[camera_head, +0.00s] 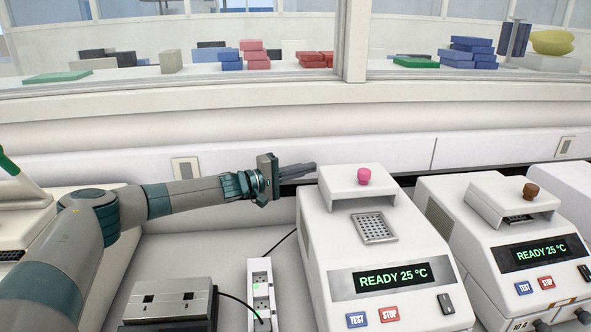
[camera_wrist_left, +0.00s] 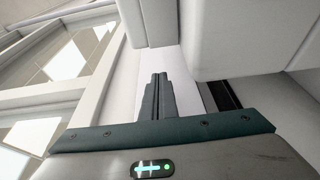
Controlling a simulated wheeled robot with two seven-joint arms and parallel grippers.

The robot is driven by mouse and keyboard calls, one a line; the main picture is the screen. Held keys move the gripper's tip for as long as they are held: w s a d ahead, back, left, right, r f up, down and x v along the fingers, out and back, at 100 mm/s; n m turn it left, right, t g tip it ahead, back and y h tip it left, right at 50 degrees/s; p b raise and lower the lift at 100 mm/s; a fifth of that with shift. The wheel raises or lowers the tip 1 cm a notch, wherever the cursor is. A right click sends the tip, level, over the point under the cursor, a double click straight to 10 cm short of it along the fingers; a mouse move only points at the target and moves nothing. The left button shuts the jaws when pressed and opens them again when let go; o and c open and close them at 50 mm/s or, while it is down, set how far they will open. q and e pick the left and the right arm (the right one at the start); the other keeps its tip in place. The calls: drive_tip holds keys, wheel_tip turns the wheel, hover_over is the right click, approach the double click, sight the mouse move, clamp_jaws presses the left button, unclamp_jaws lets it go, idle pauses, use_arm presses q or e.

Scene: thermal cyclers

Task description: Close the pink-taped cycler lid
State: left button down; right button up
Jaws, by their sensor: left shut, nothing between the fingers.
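The cycler with a pink knob (camera_head: 364,176) stands right of centre in the head view; I see no tape on it. Its white lid (camera_head: 340,188) sits at the rear of the housing, and the metal well block (camera_head: 376,228) is exposed in front of it. Its display reads READY 25 °C. My left gripper (camera_head: 314,166) is shut and empty, pointing right, at the rear left of this lid. I cannot tell whether it touches the lid. In the left wrist view its fingers (camera_wrist_left: 156,92) are together, with large white surfaces above and to the right. My right gripper is out of view.
A second cycler (camera_head: 507,240) with a brown knob stands close on the right. A power strip (camera_head: 260,290) with a cable and a grey-topped box (camera_head: 168,300) lie to the left. A wall runs close behind the bench, with a window above.

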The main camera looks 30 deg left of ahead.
use_arm(q)
drive_tip(key=shift+s+d+p, duration=0.75)
drive_tip(key=shift+s+d, duration=0.4)
drive_tip(key=shift+s, duration=0.25)
drive_tip(key=shift+s+d, duration=0.1)
